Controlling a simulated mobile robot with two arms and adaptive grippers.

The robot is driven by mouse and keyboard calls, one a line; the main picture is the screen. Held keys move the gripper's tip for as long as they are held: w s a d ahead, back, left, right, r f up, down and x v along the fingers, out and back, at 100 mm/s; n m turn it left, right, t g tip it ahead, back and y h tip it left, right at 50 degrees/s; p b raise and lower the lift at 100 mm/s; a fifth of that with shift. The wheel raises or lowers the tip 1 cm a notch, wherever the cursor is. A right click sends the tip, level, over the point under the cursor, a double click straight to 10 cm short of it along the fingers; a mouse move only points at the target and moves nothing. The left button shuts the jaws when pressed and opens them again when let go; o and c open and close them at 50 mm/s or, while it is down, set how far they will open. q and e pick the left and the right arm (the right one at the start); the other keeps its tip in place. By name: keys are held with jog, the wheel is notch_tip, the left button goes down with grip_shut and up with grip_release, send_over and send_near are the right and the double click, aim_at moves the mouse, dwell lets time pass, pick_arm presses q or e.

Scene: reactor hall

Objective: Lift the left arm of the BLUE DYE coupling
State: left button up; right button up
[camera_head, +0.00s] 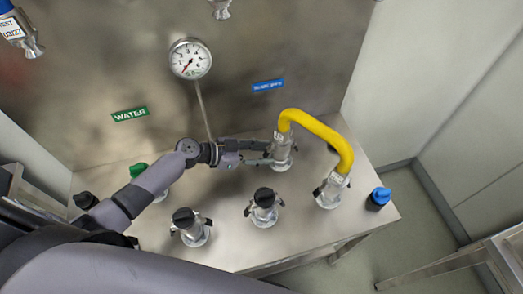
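A blue label (268,86), its text too small to read surely, is on the steel back panel. Below it stands a metal coupling (282,152) joined to one end of a yellow hose (322,130). I take this as the BLUE DYE coupling. My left gripper (266,153) reaches in from the left, its two fingers apart at this coupling's left side. The coupling's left arm is hidden or too small to make out between the fingers, and I cannot tell whether they touch it. My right gripper is not in view.
The hose's other end is on a second coupling (331,190). Black-capped couplings (265,207) (190,227) stand in front. A blue cap (379,197) sits at the right edge of the steel bench (235,255). A gauge (190,59) and green WATER label (130,114) are behind.

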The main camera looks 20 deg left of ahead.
pick_arm(q)
jog(key=shift+c, duration=0.4)
grip_shut()
